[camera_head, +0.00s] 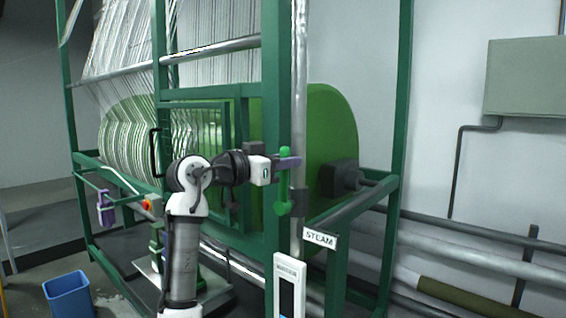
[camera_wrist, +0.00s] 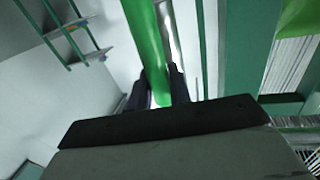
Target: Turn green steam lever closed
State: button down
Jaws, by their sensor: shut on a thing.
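The green steam lever (camera_head: 284,180) stands upright along the silver vertical pipe, with a round green hub at its lower end. A white STEAM label (camera_head: 319,238) hangs below and to the right of it. My gripper (camera_head: 288,162) reaches in from the left and is shut on the lever's upper part. In the wrist view the green lever (camera_wrist: 148,50) runs down between the two dark fingers of my gripper (camera_wrist: 160,88). The finger contact is partly hidden behind the gripper's body there.
The green machine frame (camera_head: 273,120) stands around the lever, with a large green drum (camera_head: 333,130) behind. White webbing (camera_head: 130,140) is wound at left. A white control panel (camera_head: 289,285) stands below. A blue bin (camera_head: 69,295) sits on the floor at left.

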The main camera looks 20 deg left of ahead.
jog(key=d+m+b, duration=0.1)
jog(key=s+d+f+m, duration=0.1)
jog(key=m, duration=0.1)
jog(key=d+m+b, duration=0.1)
jog(key=d, duration=0.1)
jog(key=shift+s+f+y+b, duration=0.15)
jog(key=shift+s+y+b, duration=0.15)
jog(key=shift+y, duration=0.1)
jog(key=s+d+f+m+y+b, duration=0.2)
jog(key=d+f+m+b, duration=0.3)
jog(key=f+m+b, duration=0.3)
jog(key=shift+d+f+m+y, duration=0.2)
jog(key=shift+f+m+y, duration=0.4)
jog(key=shift+m, duration=1)
jog(key=shift+f+g, duration=0.1)
jog(key=shift+g, duration=0.2)
